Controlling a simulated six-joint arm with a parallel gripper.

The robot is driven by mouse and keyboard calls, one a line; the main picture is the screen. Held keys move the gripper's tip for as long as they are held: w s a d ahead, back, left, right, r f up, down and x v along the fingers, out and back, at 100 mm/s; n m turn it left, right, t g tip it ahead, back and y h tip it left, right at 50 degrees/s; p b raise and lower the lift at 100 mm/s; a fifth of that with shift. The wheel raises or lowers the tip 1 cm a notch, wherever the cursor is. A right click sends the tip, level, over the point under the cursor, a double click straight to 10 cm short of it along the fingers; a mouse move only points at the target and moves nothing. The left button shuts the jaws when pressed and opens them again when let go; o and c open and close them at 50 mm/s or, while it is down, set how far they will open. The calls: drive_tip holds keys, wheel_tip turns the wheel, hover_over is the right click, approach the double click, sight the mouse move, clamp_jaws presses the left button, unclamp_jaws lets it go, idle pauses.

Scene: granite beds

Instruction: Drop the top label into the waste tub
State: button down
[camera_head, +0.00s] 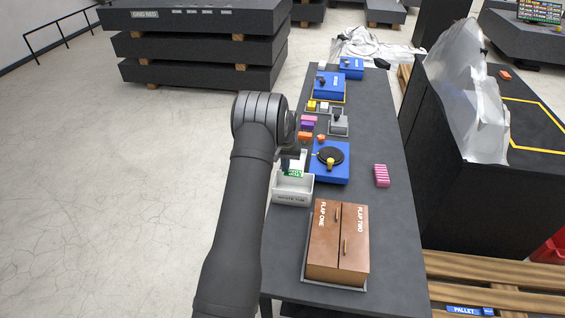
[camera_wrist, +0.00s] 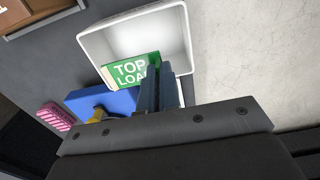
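The top label (camera_wrist: 130,72) is a small green block with white lettering, "TOP" and "LOA" readable. My gripper (camera_wrist: 158,68) is shut on its right end in the wrist view, and one finger covers the last of the lettering. The waste tub (camera_wrist: 98,45) is an open white box beneath; the label overlaps its opening and near-left rim in this view. In the head view my gripper (camera_head: 291,160) points down at the tub's far side, with the label (camera_head: 293,173) at its tip over the tub (camera_head: 292,190). The exact height above the tub cannot be told.
A blue base with a black disc (camera_head: 330,157) stands right of the tub. A brown two-flap box (camera_head: 338,240) is nearer the camera.

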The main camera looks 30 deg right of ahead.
wheel_tip(320, 180, down, 6)
idle(0.5)
drive_tip(key=c, duration=1.6)
unclamp_jaws()
wheel_tip(320, 180, up, 17)
drive_tip(key=shift+r, duration=0.15)
